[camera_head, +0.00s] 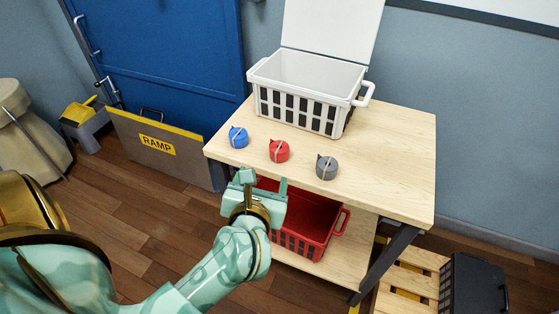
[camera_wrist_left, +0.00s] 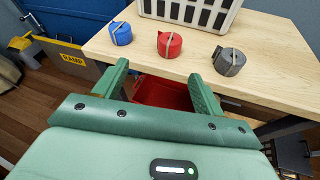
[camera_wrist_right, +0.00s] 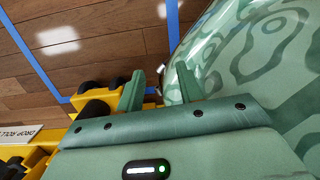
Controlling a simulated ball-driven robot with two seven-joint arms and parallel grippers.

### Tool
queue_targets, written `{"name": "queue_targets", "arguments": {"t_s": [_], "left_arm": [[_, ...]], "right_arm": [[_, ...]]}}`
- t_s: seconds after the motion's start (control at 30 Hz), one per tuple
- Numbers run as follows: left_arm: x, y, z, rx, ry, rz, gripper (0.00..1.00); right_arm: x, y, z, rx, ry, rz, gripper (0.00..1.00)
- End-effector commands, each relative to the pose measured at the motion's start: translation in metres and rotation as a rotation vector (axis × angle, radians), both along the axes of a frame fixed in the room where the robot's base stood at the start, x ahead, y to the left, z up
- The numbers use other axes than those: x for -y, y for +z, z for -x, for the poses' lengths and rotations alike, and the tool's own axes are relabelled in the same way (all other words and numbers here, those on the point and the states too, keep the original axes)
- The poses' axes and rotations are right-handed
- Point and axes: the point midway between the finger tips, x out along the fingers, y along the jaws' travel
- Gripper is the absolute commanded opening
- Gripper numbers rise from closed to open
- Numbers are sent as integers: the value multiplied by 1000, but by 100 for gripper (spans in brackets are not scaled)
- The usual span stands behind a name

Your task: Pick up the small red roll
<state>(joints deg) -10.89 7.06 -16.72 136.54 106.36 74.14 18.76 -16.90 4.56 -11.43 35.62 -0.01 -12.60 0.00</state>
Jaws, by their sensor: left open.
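The small red roll (camera_head: 279,151) lies on the wooden table, between a blue roll (camera_head: 238,137) and a grey roll (camera_head: 327,167). It also shows in the left wrist view (camera_wrist_left: 170,44), beyond the fingertips. My left gripper (camera_head: 263,181) is open and empty, in front of the table's front edge and apart from the red roll. In the left wrist view the two fingers (camera_wrist_left: 158,80) stand wide apart. My right gripper (camera_wrist_right: 147,88) shows only in the right wrist view, its fingers apart over the floor and nothing seen between them.
A white crate (camera_head: 306,92) with its lid raised stands on the table behind the rolls. A red crate (camera_head: 303,226) sits on the shelf below. The tabletop right of the grey roll (camera_head: 395,150) is clear. A ramp board (camera_head: 158,146) leans at the left.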

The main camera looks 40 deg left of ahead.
Motion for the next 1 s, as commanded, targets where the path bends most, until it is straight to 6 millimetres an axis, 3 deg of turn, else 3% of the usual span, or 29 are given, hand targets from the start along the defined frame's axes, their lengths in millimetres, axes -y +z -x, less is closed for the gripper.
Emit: {"name": "queue_targets", "arguments": {"t_s": [0.1, 0.2, 0.5, 0.87, 1.0], "left_arm": [[7, 5, 2, 21, 2, 162, 70], [4, 1, -8, 23, 0, 200, 70], [-26, -29, -67, 21, 2, 196, 70], [-44, -47, -100, 21, 2, 194, 70], [-54, -58, -118, 20, 1, 194, 70]], "right_arm": [[0, -5, 3, -7, 0, 0, 36], [1, -9, 7, -15, 0, 1, 36], [3, -29, 26, -53, 1, 4, 36], [3, -45, 30, -76, 10, 6, 36], [13, -53, 20, -73, 43, 20, 36]]}}
